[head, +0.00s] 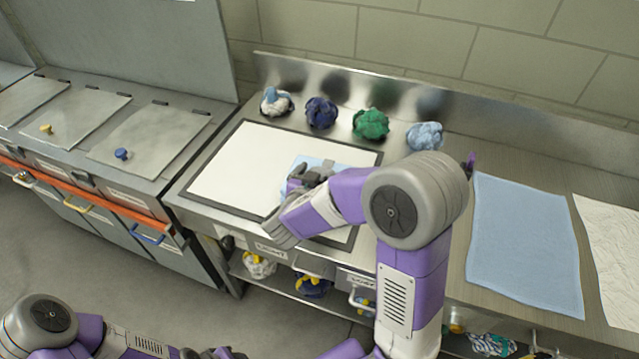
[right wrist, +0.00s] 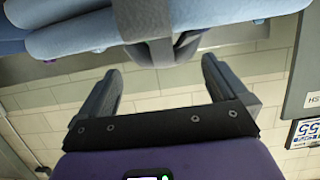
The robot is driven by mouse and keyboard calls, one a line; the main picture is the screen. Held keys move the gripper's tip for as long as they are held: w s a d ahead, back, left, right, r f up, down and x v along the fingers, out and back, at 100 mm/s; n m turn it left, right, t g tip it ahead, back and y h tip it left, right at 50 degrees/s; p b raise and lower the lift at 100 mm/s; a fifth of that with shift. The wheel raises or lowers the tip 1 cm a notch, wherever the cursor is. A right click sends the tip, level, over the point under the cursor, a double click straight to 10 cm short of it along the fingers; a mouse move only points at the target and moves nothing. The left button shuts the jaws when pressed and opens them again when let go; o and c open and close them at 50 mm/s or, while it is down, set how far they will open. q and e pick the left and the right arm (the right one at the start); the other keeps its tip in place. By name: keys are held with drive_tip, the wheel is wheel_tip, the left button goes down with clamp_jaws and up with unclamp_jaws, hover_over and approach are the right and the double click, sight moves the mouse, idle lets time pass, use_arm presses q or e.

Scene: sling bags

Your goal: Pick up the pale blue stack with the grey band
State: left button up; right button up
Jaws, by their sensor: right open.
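The pale blue stack (head: 297,161) lies on the white, dark-edged board on the counter, largely hidden by my right gripper and arm in the head view. In the right wrist view the folded pale blue layers (right wrist: 75,35) fill the top, with the grey band (right wrist: 145,18) around them. A grey loop of the band stands out toward my right gripper (right wrist: 158,78), between its fingertips. That gripper is open, its two fingers apart and just short of the stack. It also shows in the head view (head: 308,170). My left gripper (head: 213,353) is only partly visible at the bottom edge.
The board (head: 235,165) has bare space left of the stack. White-blue (head: 276,102), navy (head: 321,112), green (head: 370,123) and light blue (head: 424,136) bundles line the back. A blue cloth (head: 525,240) and white sheet (head: 612,240) lie right. Lidded bins (head: 150,135) stand left.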

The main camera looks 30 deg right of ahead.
sight(324, 168)
drive_tip(key=x, duration=0.1)
drive_tip(key=b+x, duration=0.1)
drive_tip(key=x, duration=0.2)
drive_tip(key=shift+w+a+f, duration=0.2)
drive_tip(key=shift+a+f, duration=0.05)
drive_tip(key=shift+f, duration=0.05)
drive_tip(key=shift+w+d+b, duration=0.3)
drive_tip(key=shift+d, duration=0.05)
clamp_jaws()
